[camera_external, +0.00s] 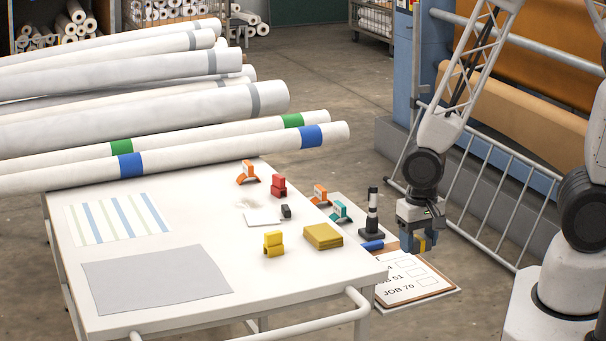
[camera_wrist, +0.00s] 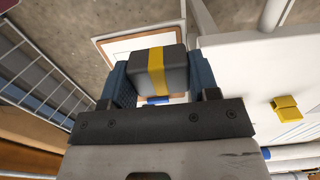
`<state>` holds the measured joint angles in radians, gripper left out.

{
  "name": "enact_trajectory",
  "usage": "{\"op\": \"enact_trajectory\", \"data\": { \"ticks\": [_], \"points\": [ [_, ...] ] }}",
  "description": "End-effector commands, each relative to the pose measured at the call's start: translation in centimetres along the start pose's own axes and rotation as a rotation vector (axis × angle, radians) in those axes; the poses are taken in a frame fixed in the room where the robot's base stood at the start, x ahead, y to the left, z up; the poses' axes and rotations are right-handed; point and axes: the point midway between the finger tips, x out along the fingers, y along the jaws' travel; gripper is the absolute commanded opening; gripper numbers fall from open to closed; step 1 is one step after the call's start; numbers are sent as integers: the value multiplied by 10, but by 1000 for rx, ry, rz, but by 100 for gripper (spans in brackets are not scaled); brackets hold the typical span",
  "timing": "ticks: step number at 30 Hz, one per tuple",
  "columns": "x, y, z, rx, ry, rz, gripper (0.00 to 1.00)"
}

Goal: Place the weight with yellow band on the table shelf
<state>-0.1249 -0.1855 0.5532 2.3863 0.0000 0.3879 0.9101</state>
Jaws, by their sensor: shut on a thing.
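The weight with yellow band (camera_wrist: 174,69) is a dark grey block with a yellow stripe around it. In the wrist view it sits between the two blue fingers of my gripper (camera_wrist: 158,80), which is shut on it. In the external view my gripper (camera_external: 421,242) hangs just right of the white table (camera_external: 330,285), and the yellow band (camera_external: 422,246) shows between its fingers. The weight looks held above or beside a pale side shelf (camera_external: 448,297) at the table's right end. The exact height gap cannot be told.
A clipboard (camera_external: 412,281) with job sheets lies on the side shelf. A black and white upright piece (camera_external: 372,212) and a blue cylinder (camera_external: 373,246) are close left of my gripper. Yellow blocks (camera_external: 273,243) stand on the table. A metal railing (camera_external: 490,195) is at right.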

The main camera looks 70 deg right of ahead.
Motion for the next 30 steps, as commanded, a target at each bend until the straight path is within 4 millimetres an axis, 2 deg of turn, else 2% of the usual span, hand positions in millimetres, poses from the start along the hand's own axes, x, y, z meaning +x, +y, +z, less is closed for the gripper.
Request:
{"op": "enact_trajectory", "data": {
  "ticks": [20, 26, 30],
  "points": [
    [0, 0, -2, 0, 0, 0, 11],
    [4, -1, -12, 2, 0, 0, 11],
    [9, -2, -28, 3, -1, 1, 11]
  ]
}}
